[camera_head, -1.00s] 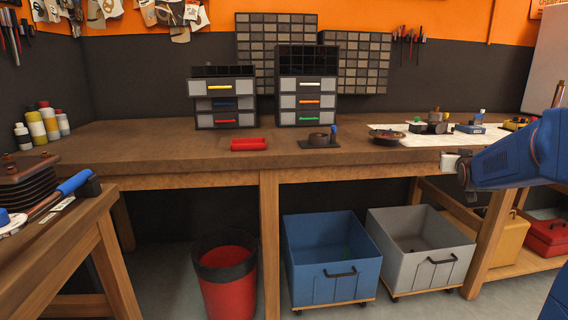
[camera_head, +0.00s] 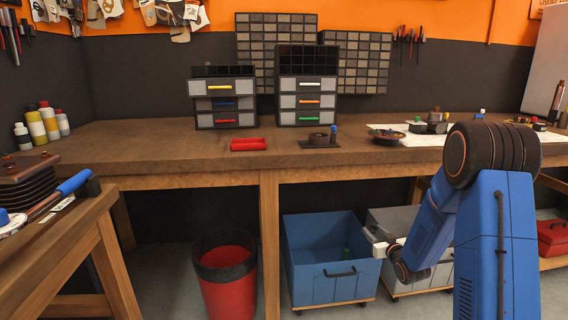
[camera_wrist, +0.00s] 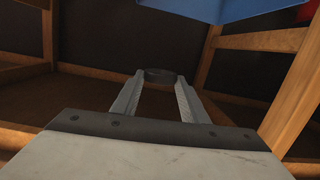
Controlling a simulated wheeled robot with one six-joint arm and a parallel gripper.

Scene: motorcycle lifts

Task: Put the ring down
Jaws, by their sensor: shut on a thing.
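A dark ring (camera_wrist: 160,74) sits at the fingertips of my gripper (camera_wrist: 158,86) in the wrist view. Both pale fingers reach it, and the gripper is shut on it. In the head view, the pale end of my gripper (camera_head: 379,248) is low, below the bench top. It appears in front of the gap between the blue bin (camera_head: 328,287) and the grey bin (camera_head: 385,219). I cannot make out the ring in the head view. My blue arm covers much of the grey bin.
The wooden bench (camera_head: 180,155) holds a red tray (camera_head: 248,145), a black stand (camera_head: 318,143) and a round dish (camera_head: 387,135). A red waste bin (camera_head: 228,290) stands left of the blue bin. A wooden side table (camera_head: 75,225) is at the left.

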